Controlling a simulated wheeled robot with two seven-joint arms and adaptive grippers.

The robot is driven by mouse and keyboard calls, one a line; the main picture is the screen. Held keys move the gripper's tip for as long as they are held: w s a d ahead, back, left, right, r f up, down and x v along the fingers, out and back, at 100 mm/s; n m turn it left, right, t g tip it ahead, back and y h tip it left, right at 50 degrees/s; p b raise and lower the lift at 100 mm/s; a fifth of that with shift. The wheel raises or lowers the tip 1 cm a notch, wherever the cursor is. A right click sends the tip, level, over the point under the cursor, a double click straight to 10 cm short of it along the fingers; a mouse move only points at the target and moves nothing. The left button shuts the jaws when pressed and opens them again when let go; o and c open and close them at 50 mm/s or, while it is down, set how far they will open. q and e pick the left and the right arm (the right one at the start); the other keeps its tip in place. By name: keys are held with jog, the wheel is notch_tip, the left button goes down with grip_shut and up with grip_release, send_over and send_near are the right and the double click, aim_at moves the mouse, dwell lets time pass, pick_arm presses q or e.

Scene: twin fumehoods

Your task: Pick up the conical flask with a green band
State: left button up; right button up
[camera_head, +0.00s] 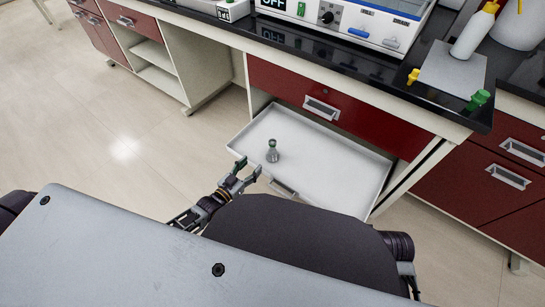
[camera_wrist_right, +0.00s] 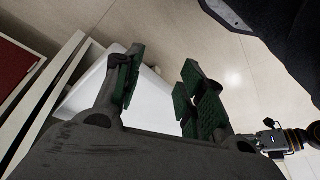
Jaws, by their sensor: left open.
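The small conical flask (camera_head: 272,154), with a green band near its neck, stands upright in the pulled-out white drawer (camera_head: 335,175), towards its left side. My left gripper (camera_head: 245,170) is open and empty at the drawer's near left edge, a little left of and nearer than the flask, not touching it. My right gripper shows in the right wrist view (camera_wrist_right: 160,85), its green-padded fingers apart with nothing between them. Part of the white drawer shows behind those fingers. I cannot make out the flask in that view.
The drawer's front handle (camera_head: 284,188) is just right of my left gripper. A closed red drawer (camera_head: 345,107) and the black counter (camera_head: 300,42) overhang the open drawer's back. A white device (camera_head: 345,22) and a bottle (camera_head: 474,33) stand on the counter. Floor on the left is clear.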

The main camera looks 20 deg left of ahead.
aim_at(271, 145)
pick_arm(q)
jog(key=shift+w+d+r+t+h+b, duration=0.25)
jog(key=shift+d+r+t+b, duration=0.3)
jog(key=shift+r+b, duration=0.3)
pick_arm(e)
jog(key=shift+v, duration=0.95)
jog(key=shift+a, duration=0.2)
pick_arm(q)
jog(key=shift+b+x, duration=1.3)
jog(key=shift+x, duration=2.9)
jog(key=shift+d+f, duration=0.1)
pick_arm(e)
notch_tip(271, 145, down, 6)
jog(key=a+t+y, duration=0.1)
jog(key=shift+w+a, duration=0.2)
jog(key=shift+a, duration=0.15)
pick_arm(q)
jog(key=shift+w, duration=0.15)
pick_arm(e)
jog(key=shift+w+r, duration=0.1)
jog(key=shift+w, duration=0.05)
